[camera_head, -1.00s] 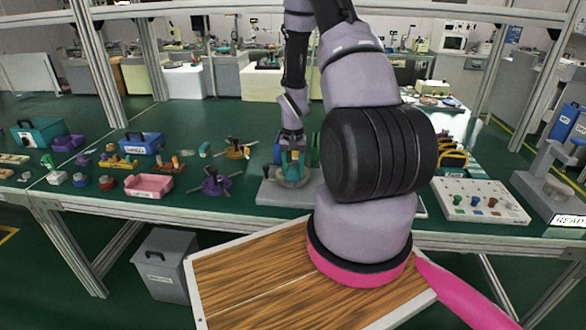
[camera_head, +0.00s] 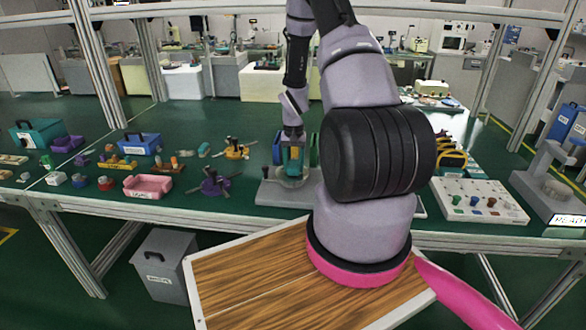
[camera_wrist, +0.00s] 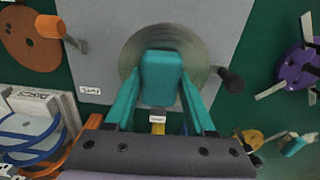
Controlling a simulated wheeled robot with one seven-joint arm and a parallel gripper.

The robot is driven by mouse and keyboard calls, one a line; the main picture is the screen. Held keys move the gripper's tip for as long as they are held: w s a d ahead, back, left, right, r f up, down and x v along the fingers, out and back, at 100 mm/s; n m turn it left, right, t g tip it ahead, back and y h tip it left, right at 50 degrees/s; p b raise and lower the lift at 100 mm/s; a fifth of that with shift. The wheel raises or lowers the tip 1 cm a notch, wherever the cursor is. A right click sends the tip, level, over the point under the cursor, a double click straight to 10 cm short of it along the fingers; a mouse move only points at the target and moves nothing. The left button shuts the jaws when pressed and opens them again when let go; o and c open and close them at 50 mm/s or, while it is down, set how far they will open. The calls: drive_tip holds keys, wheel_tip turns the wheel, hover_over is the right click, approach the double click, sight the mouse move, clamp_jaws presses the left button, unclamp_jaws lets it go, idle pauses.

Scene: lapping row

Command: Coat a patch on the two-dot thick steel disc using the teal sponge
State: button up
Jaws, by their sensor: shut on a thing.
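The steel disc (camera_wrist: 203,62) lies on a grey plate (camera_wrist: 95,32) in the wrist view; its round brushed face is partly covered by the sponge. No dots can be made out on it. The disc also shows small in the head view (camera_head: 290,183). My gripper (camera_wrist: 160,88) has teal fingers and is shut on a teal sponge (camera_wrist: 162,72), a block between its fingertips. The sponge is over the disc's middle; whether it touches the face I cannot tell. In the head view my gripper (camera_head: 293,158) is above the disc, small and partly blurred into it.
A dark knob (camera_wrist: 231,79) and an orange-handled post (camera_wrist: 52,27) stand beside the disc. A purple spoked fixture (camera_head: 214,182) and a pink bin (camera_head: 148,187) are to the left on the green bench. A white panel with knobs (camera_head: 480,202) is to the right.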

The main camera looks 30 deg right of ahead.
sight(289, 178)
drive_tip(key=shift+w+d, duration=0.5)
drive_tip(key=shift+w, duration=0.25)
drive_tip(key=shift+w+d, duration=0.5)
drive_tip(key=shift+w, duration=0.25)
drive_tip(key=shift+w+d+r, duration=0.1)
drive_tip(key=shift+w+d, duration=0.05)
drive_tip(key=shift+w, duration=0.05)
drive_tip(key=shift+s+a+f, duration=0.1)
drive_tip(key=shift+s+a, duration=0.65)
drive_tip(key=shift+s, duration=0.35)
drive_tip(key=shift+s+a+f, duration=0.1)
drive_tip(key=shift+s+a, duration=0.65)
drive_tip(key=shift+s, duration=0.35)
drive_tip(key=shift+s+a+f, duration=0.1)
drive_tip(key=shift+s+a, duration=0.65)
drive_tip(key=shift+s, duration=0.35)
drive_tip(key=shift+w+a+r, duration=0.15)
drive_tip(key=shift+w+a, duration=0.15)
drive_tip(key=shift+a, duration=0.2)
drive_tip(key=shift+w+d+r, duration=0.1)
drive_tip(key=shift+w+d, duration=0.5)
drive_tip(key=shift+w, duration=0.3)
drive_tip(key=shift+w+d, duration=0.55)
drive_tip(key=shift+w, duration=0.3)
drive_tip(key=shift+w+d, duration=0.5)
drive_tip(key=shift+w, duration=0.2)
drive_tip(key=shift+w+d, duration=0.45)
drive_tip(key=shift+w, duration=0.25)
drive_tip(key=shift+w+d, duration=0.15)
drive_tip(key=shift+w, duration=0.05)
